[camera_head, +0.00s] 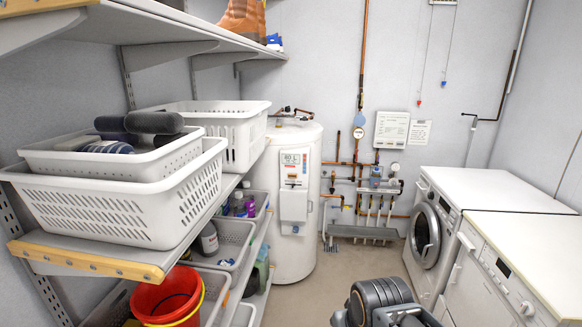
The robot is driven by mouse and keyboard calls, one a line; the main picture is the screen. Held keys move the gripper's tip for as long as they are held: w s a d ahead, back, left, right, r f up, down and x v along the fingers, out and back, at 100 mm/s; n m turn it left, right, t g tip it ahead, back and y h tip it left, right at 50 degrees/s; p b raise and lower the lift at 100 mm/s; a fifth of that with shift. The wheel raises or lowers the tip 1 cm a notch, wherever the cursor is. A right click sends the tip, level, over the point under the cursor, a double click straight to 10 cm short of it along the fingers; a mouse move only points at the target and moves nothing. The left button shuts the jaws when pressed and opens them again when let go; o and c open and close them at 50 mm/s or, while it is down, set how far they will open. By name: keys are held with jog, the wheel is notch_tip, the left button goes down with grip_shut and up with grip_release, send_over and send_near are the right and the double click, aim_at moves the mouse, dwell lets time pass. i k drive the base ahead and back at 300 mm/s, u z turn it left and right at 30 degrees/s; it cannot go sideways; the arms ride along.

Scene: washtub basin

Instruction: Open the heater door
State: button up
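The heater (308,240) is a tall white cylinder standing on the floor against the back wall, left of the middle. On its front is a panel with printed labels (295,165). Below that is a small white cover (293,205), which looks like the heater door and appears closed, lying flat against the body. Its handle or edge is too small to make out. A dark grey ribbed part of what looks like my arm (382,298) shows at the bottom, well in front of the heater. My gripper's fingers cannot be seen.
Shelves with white baskets (130,212) fill the left side, close to the heater. A red bucket (168,296) sits low at the left. A washing machine (424,235) and another white appliance (500,285) line the right. Copper pipes run behind. Floor between is clear.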

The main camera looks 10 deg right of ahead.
aim_at(293, 202)
jog(key=z, duration=0.35)
jog(key=i, duration=0.4)
jog(key=z, duration=0.6)
jog(key=i, duration=0.8)
jog(key=u, duration=0.7)
jog(key=i, duration=0.65)
jog(key=u, duration=0.75)
